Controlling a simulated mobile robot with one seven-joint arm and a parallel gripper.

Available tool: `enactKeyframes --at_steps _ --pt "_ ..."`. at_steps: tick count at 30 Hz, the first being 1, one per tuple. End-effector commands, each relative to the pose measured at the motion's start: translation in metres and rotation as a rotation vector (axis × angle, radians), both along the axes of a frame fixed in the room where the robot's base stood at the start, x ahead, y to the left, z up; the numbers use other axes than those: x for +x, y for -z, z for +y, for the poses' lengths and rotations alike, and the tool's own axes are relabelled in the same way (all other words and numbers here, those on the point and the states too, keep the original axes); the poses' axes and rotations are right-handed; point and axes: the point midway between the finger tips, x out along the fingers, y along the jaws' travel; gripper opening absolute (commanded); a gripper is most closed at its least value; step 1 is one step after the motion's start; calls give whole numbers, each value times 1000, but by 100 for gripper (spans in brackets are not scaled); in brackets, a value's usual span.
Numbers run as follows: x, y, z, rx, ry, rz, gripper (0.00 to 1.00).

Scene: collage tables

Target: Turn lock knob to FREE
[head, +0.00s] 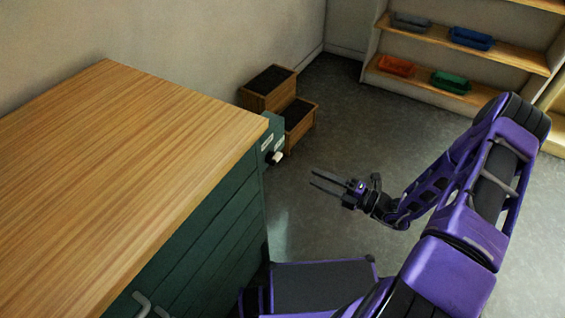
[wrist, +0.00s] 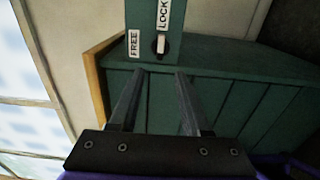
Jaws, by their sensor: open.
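The lock knob (head: 275,157) is a small pale knob on a dark plate on the side of the green cabinet, near its top corner. In the wrist view the knob (wrist: 160,44) has a white grip lined up with the LOCK label (wrist: 163,14). The FREE label (wrist: 134,43) is to its left. My gripper (head: 318,180) is open and empty, to the right of the knob and apart from it. In the wrist view its two fingers (wrist: 158,74) point toward the knob, one on each side below it.
The green cabinet (head: 222,222) has a wooden top (head: 130,140) and drawer handles at the lower front. Wooden steps (head: 270,88) stand behind it against the wall. Shelves with colored trays (head: 450,82) stand at the back right. The floor (head: 355,130) around my gripper is clear.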

Motion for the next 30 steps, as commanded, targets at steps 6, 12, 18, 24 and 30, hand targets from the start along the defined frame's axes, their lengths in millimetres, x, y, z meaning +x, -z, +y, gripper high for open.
enactKeyframes --at_steps 6,12,18,24,30 --pt "27 1 43 -1 -5 -1 48" --pt "49 1 76 -1 -4 0 48" --pt "64 1 97 -2 -1 0 48" --pt "68 1 104 -3 -1 2 48" --pt "68 0 103 -3 -1 2 48"
